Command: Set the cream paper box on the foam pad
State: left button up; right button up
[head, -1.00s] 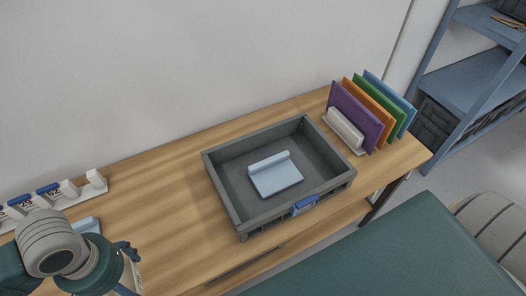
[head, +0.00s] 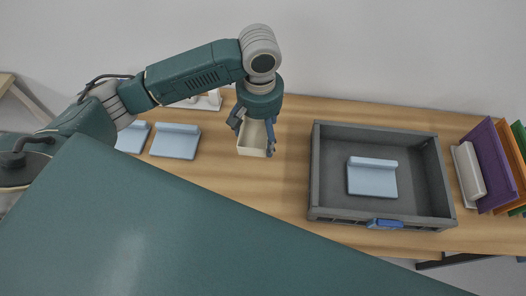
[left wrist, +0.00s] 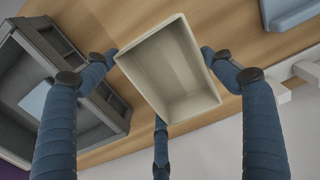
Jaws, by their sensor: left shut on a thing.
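The cream paper box (head: 252,142) is an open-topped, pale box. My left gripper (head: 256,130) is shut on it, between the two pads on the table and the grey tray. In the left wrist view the box (left wrist: 172,72) shows its hollow inside, with blue fingers around it. I cannot tell its exact height over the table. A light blue pad with a raised back edge (head: 372,180) lies inside the grey tray (head: 318,170). Two similar pads, one larger (head: 175,145) and one partly hidden (head: 132,138), lie on the table at the left. My right gripper is not in view.
The tray has raised walls and a blue front latch (head: 385,223). A rack with purple (head: 492,165), orange and green panels stands at the far right. White holders (head: 205,101) stand behind my left arm. Bare wooden table (head: 285,190) lies between box and tray.

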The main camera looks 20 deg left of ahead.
pick_arm(q)
notch_tip(320, 180, down, 12)
jog(key=shift+r, duration=0.25)
dwell(0.3)
jog(key=o, duration=0.9)
jog(key=shift+f, duration=0.1)
jog(key=shift+o, duration=0.2)
